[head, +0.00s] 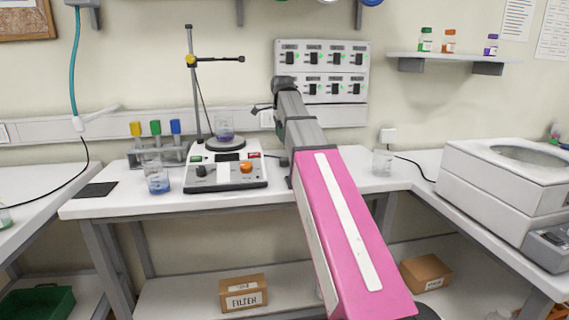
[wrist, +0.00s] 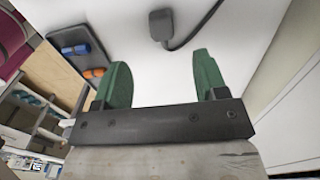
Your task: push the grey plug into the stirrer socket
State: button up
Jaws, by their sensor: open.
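In the wrist view my gripper (wrist: 161,68) has two green fingers spread apart, with nothing between them. A dark grey plug (wrist: 161,25) with a dark cable lies beyond the fingertips against a white surface, apart from the fingers.
A switch panel (head: 322,70) hangs behind the arm. Beakers (head: 157,181) and a rack with coloured caps (head: 155,150) stand left of the stirrer. A small beaker (head: 382,163) stands right of the arm. A large white machine (head: 500,185) fills the right bench.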

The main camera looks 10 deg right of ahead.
aim_at(285, 158)
notch_tip(285, 158, down, 5)
jog(key=shift+f, duration=0.2)
dwell(0.3)
jog(key=shift+d+f, duration=0.25)
jog(key=shift+f, duration=1.05)
jog(key=shift+d+f, duration=0.25)
jog(key=shift+f, duration=1.05)
jog(key=c, duration=1)
